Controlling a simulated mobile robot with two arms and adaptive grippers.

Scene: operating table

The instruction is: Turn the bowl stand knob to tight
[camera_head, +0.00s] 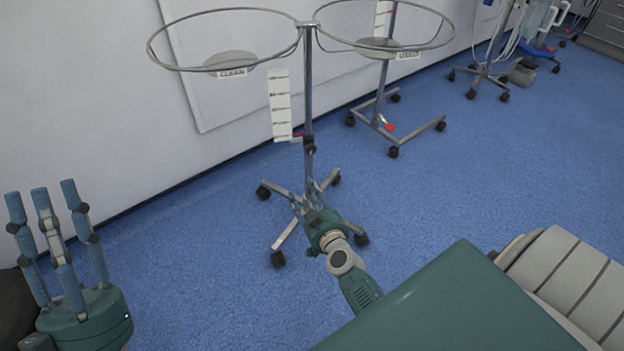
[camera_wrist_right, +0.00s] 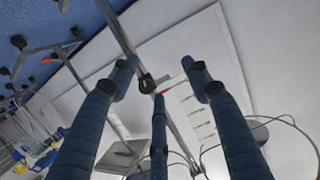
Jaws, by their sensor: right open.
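The bowl stand is a steel pole (camera_head: 308,95) on a wheeled base, with two wire rings at its top. Its small black knob (camera_head: 309,146) sits partway up the pole beside a red pointer (camera_head: 298,136) and a white marked strip (camera_head: 280,105). My right gripper (camera_head: 316,213) appears below the knob in the head view, its fingers mostly hidden. In the right wrist view the gripper (camera_wrist_right: 160,82) is open and empty, with the knob (camera_wrist_right: 147,84) seen between its fingertips, apparently beyond them. My left gripper (camera_head: 43,205) is open, fingers up, far from the stand.
A second wheeled stand (camera_head: 380,90) is behind to the right. The white wall (camera_head: 130,110) is behind the bowl stand. Blue floor (camera_head: 190,235) is clear to its left.

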